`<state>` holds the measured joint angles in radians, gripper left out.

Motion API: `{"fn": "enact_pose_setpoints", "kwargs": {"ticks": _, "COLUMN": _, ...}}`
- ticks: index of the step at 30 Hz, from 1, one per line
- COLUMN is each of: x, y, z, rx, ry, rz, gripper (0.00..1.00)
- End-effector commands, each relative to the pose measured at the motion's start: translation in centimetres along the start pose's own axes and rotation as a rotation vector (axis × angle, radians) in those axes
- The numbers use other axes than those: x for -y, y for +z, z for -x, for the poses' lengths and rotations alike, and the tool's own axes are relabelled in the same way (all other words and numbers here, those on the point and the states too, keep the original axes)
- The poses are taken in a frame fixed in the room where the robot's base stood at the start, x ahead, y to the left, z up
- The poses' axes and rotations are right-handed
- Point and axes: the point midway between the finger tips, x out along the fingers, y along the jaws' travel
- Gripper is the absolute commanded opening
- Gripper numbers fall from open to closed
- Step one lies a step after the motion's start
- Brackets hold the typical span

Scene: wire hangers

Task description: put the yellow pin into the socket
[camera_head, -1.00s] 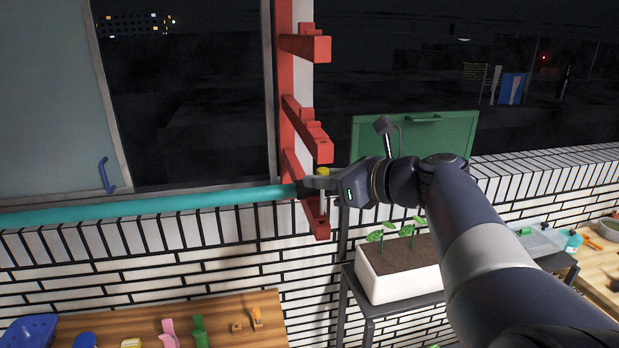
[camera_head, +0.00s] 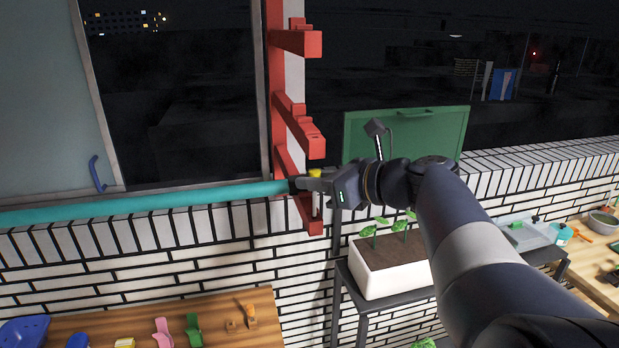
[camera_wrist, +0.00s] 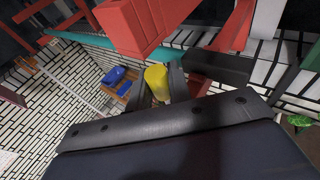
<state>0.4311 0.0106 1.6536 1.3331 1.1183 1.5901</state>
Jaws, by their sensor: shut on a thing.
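The yellow pin (camera_wrist: 156,82) is between the fingers of my gripper (camera_wrist: 158,86) in the wrist view, with its yellow head showing above them. In the head view the yellow head (camera_head: 315,173) sits at my gripper (camera_head: 308,184), with a pale shaft below it. My gripper is shut on the pin beside the lower arm of the red rack (camera_head: 296,122). The end of a teal pole (camera_head: 150,204) lies close to the fingertips. The socket cannot be made out, and whether the pin's lower end touches the rack cannot be told.
Red rack arms (camera_head: 298,42) project above my gripper, and one looms close in the wrist view (camera_wrist: 134,22). A white planter (camera_head: 390,272) stands on a dark shelf to the right. A wooden bench (camera_head: 180,325) with small items is below left.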

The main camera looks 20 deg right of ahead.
Motion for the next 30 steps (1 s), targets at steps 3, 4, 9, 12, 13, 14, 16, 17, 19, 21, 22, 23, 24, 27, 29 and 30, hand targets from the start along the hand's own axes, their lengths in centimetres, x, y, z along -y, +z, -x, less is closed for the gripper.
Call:
{"fn": "enact_pose_setpoints", "kwargs": {"ticks": 3, "x": 0.0, "y": 0.0, "z": 0.0, "rx": 0.0, "ry": 0.0, "rz": 0.0, "gripper": 0.0}}
{"fn": "enact_pose_setpoints", "kwargs": {"ticks": 4, "x": 0.0, "y": 0.0, "z": 0.0, "rx": 0.0, "ry": 0.0, "rz": 0.0, "gripper": 0.0}}
{"fn": "enact_pose_setpoints", "kwargs": {"ticks": 9, "x": 0.0, "y": -0.1, "z": 0.0, "rx": 0.0, "ry": 0.0, "rz": 0.0, "gripper": 0.0}}
{"fn": "enact_pose_setpoints", "kwargs": {"ticks": 12, "x": 0.0, "y": -0.2, "z": -0.1, "rx": 0.0, "ry": 0.0, "rz": 0.0, "gripper": 0.0}}
{"fn": "enact_pose_setpoints", "kwargs": {"ticks": 13, "x": 0.0, "y": -0.3, "z": -0.1, "rx": 0.0, "ry": 0.0, "rz": 0.0, "gripper": 0.0}}
{"fn": "enact_pose_setpoints", "kwargs": {"ticks": 14, "x": 0.0, "y": -0.3, "z": -0.1, "rx": 0.0, "ry": 0.0, "rz": 0.0, "gripper": 0.0}}
{"fn": "enact_pose_setpoints", "kwargs": {"ticks": 16, "x": 0.0, "y": -0.5, "z": -0.1, "rx": 0.0, "ry": 0.0, "rz": -0.001, "gripper": 0.0}}
{"fn": "enact_pose_setpoints", "kwargs": {"ticks": 17, "x": 0.0, "y": -0.6, "z": -0.2, "rx": 0.0, "ry": 0.0, "rz": -0.001, "gripper": 0.0}}
{"fn": "enact_pose_setpoints", "kwargs": {"ticks": 19, "x": 0.0, "y": -0.8, "z": -0.2, "rx": 0.0, "ry": 0.0, "rz": -0.001, "gripper": 0.0}}
{"fn": "enact_pose_setpoints", "kwargs": {"ticks": 21, "x": 0.0, "y": -0.9, "z": -0.2, "rx": 0.0, "ry": 0.0, "rz": -0.001, "gripper": 0.0}}
{"fn": "enact_pose_setpoints", "kwargs": {"ticks": 22, "x": 0.0, "y": -1.0, "z": -0.3, "rx": 0.0, "ry": 0.0, "rz": -0.001, "gripper": 0.0}}
{"fn": "enact_pose_setpoints", "kwargs": {"ticks": 23, "x": 0.0, "y": -1.1, "z": -0.3, "rx": 0.0, "ry": 0.0, "rz": -0.001, "gripper": 0.0}}
{"fn": "enact_pose_setpoints", "kwargs": {"ticks": 24, "x": 0.0, "y": -1.2, "z": -0.3, "rx": 0.0, "ry": 0.0, "rz": -0.001, "gripper": 0.0}}
{"fn": "enact_pose_setpoints", "kwargs": {"ticks": 27, "x": 0.0, "y": -1.4, "z": -0.4, "rx": 0.0, "ry": 0.0, "rz": -0.001, "gripper": 0.0}}
{"fn": "enact_pose_setpoints", "kwargs": {"ticks": 29, "x": 0.0, "y": -1.6, "z": -0.4, "rx": 0.0, "ry": 0.0, "rz": 0.0, "gripper": 0.0}}
{"fn": "enact_pose_setpoints", "kwargs": {"ticks": 30, "x": 0.0, "y": -1.6, "z": -0.4, "rx": 0.0, "ry": 0.0, "rz": 0.0, "gripper": 0.0}}
